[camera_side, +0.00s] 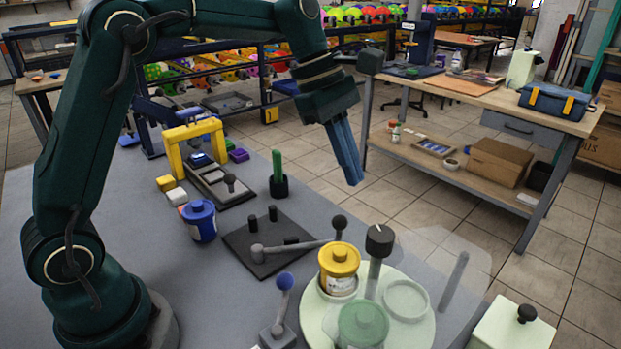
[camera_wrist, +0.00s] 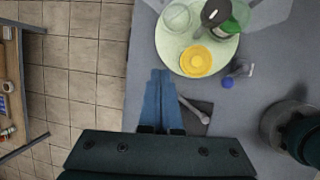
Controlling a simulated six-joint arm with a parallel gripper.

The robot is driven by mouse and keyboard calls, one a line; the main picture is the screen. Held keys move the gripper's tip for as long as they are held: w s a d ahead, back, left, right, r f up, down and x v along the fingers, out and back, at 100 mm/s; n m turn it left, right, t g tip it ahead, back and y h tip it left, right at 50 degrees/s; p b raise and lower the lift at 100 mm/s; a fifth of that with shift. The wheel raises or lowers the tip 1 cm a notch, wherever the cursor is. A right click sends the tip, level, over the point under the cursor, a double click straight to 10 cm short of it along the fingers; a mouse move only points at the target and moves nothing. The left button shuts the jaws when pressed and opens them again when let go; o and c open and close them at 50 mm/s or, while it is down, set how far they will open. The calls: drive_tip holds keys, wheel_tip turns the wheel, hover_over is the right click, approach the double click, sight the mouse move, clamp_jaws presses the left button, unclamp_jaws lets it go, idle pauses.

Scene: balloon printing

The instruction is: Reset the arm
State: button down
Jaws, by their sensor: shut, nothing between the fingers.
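My gripper (camera_side: 355,183) has long blue fingers pressed together and empty. It hangs in the air, tilted down, near the right edge of the grey table (camera_side: 130,245) in the side view. In the wrist view the shut blue fingers (camera_wrist: 160,72) point toward the round pale green tray (camera_wrist: 230,60). The dark green arm is mine and is raised in an arch over the table. The fingers touch nothing that I can see.
A yellow jar (camera_side: 339,268) and a green jar (camera_side: 363,325) stand on the round tray. A blue jar (camera_side: 199,220), a dark plate with a lever (camera_side: 315,245), a green rod (camera_side: 277,165) and a yellow arch (camera_side: 193,130) stand nearby. A wooden workbench (camera_side: 490,97) stands beyond open floor.

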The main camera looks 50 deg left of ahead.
drive_tip(key=s+a+r+m+t+y, duration=0.1)
drive_tip(key=s+r+m+t+y, duration=0.3)
drive_tip(key=s+m, duration=0.6)
drive_tip(key=s+a+f+m, duration=0.3)
drive_tip(key=s+f+m, duration=0.3)
drive_tip(key=s+m, duration=0.2)
drive_tip(key=shift+s+a+m, duration=0.25)
drive_tip(key=shift+s+m, duration=0.05)
drive_tip(key=shift+s, duration=0.4)
